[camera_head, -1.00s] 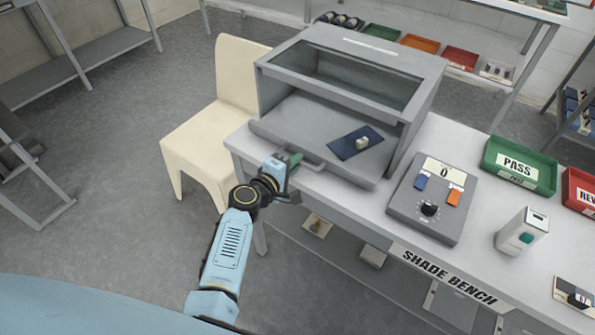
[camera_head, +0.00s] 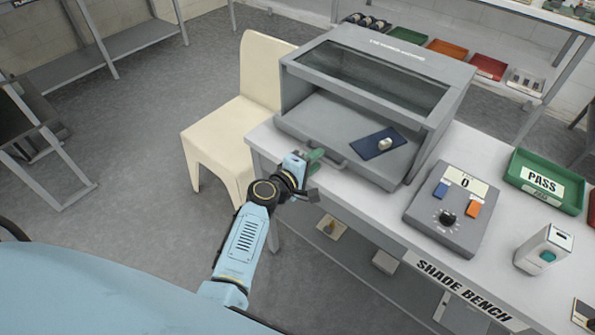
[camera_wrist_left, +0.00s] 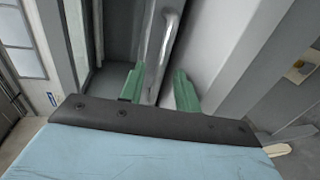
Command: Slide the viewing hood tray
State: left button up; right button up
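The viewing hood (camera_head: 372,68) is a grey box with a dark window, standing on the bench. A dark blue pad (camera_head: 366,147) with a small pale piece (camera_head: 385,143) rests on the tray. The tray's bar handle (camera_head: 335,164) is on its front face. My left gripper (camera_head: 316,162) is at the handle's left part. In the left wrist view its green fingers (camera_wrist_left: 160,88) are apart, with the handle bar (camera_wrist_left: 168,45) between them; contact is unclear. My right gripper is out of view.
A control box (camera_head: 452,213) with a dial stands right of the hood on the bench (camera_head: 350,200). A green PASS bin (camera_head: 545,180) and a white device (camera_head: 543,250) are further right. A cream chair (camera_head: 225,125) stands close left of the bench.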

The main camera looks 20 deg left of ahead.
pick_arm(q)
jog(key=p+v, duration=0.1)
jog(key=v, duration=1.1)
jog(key=shift+s+a, duration=0.1)
